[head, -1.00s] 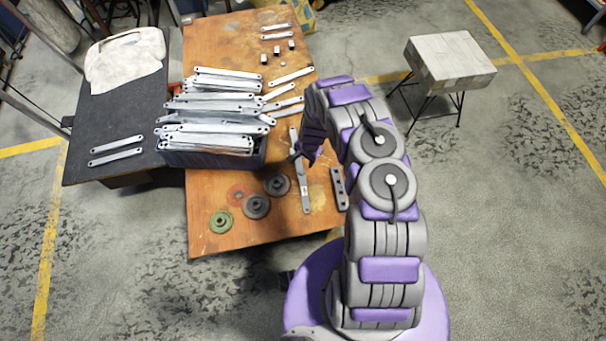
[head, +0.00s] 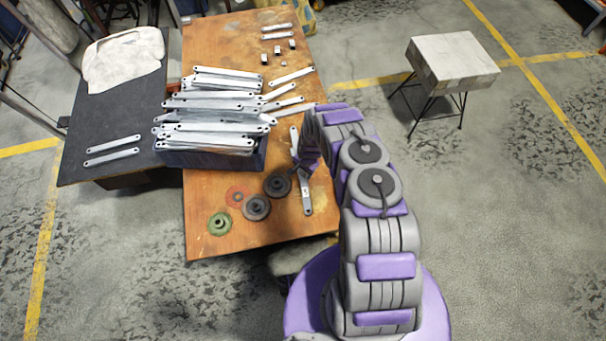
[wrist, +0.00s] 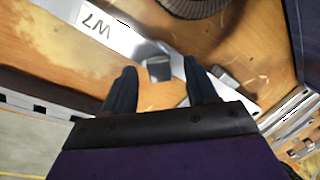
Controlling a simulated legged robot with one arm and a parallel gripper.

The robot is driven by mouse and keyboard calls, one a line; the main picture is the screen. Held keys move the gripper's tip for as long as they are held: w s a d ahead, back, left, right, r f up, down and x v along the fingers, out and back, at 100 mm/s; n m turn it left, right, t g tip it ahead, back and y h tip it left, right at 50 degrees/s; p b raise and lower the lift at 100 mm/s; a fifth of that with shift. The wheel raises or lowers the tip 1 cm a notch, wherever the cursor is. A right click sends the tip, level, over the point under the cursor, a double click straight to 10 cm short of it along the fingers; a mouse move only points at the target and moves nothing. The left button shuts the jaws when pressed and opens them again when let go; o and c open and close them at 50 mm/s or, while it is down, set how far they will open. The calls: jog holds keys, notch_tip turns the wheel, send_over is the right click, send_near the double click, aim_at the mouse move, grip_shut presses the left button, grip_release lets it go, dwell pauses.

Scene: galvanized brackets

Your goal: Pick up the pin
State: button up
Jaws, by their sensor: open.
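My gripper (wrist: 159,67) is open over the wooden table, with its two dark fingers apart in the wrist view. A small grey metal piece (wrist: 158,70), possibly the pin, shows between the fingertips. I cannot tell whether the fingers touch it. A second small grey piece (wrist: 222,76) lies just right of the right finger. A flat metal bar (wrist: 98,28) with a printed label lies beside them. In the head view my gripper (head: 303,168) is low over the labelled bar (head: 306,198), and my arm hides the small pieces there.
A dark bin (head: 212,161) heaped with galvanized brackets (head: 215,103) stands left of my gripper. Dark round flanges (head: 257,207), a red ring (head: 235,196) and a green flange (head: 220,224) lie front left. Several small pieces (head: 278,50) lie at the back. The front table corner is clear.

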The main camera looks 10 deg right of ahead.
jog(key=shift+a, duration=0.25)
jog(key=shift+d, duration=0.4)
jog(key=c, duration=0.7)
jog(key=shift+a, duration=0.15)
jog(key=c, duration=0.3)
jog(key=shift+a, duration=0.15)
grip_shut()
jog(key=shift+r, duration=0.1)
